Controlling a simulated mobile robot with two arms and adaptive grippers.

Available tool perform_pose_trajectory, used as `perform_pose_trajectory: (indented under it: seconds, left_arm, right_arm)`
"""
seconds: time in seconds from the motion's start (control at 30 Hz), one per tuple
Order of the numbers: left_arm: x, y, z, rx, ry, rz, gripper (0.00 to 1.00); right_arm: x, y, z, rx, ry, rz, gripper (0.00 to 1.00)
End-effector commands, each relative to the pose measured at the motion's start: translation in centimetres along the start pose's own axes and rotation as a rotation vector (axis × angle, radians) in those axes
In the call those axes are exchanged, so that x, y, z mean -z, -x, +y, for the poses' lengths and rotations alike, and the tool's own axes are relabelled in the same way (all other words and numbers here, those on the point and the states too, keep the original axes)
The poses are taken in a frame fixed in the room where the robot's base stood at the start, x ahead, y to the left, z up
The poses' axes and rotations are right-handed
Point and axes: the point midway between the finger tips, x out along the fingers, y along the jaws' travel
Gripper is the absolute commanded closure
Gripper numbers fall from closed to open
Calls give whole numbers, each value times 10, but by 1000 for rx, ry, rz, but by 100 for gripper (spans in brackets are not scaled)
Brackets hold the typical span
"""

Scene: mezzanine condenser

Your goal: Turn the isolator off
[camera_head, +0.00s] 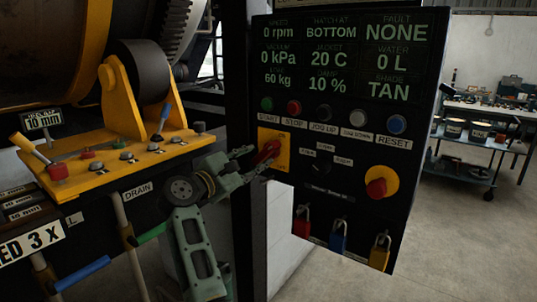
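The isolator is a red rotary handle (268,152) on a yellow plate (282,138), at the left of the black control panel (330,224). The handle lies at a slant, its right end higher. My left gripper (254,159) is just below and left of the handle. Its two fingers are apart, one near the plate's left edge and one near its lower edge. Nothing shows held between them, and I cannot tell whether a fingertip touches the handle. The isolator's position markings are not readable. My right gripper is not in view.
A red mushroom button (377,187) on a yellow plate is to the right. Coloured push buttons run above, and red, blue and yellow padlocks (338,238) hang below. Yellow machinery with levers (120,150) fills the left. A trolley (470,140) stands behind on open floor.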

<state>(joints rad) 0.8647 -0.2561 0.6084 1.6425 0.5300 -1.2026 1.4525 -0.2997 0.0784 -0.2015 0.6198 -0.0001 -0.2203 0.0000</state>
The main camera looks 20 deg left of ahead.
Motion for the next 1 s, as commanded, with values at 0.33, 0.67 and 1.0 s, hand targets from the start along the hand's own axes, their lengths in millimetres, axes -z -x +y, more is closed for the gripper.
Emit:
perform_pose_trajectory:
  seconds: [0.33,0.67,1.0]
  left_arm:
    - [-1,-49,0,2,-2,0,62]
    - [0,-57,-1,1,-4,2,62]
    - [0,-57,-1,1,-4,2,85]
  right_arm:
    - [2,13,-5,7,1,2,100]
    - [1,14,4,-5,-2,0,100]
    - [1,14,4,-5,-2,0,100]
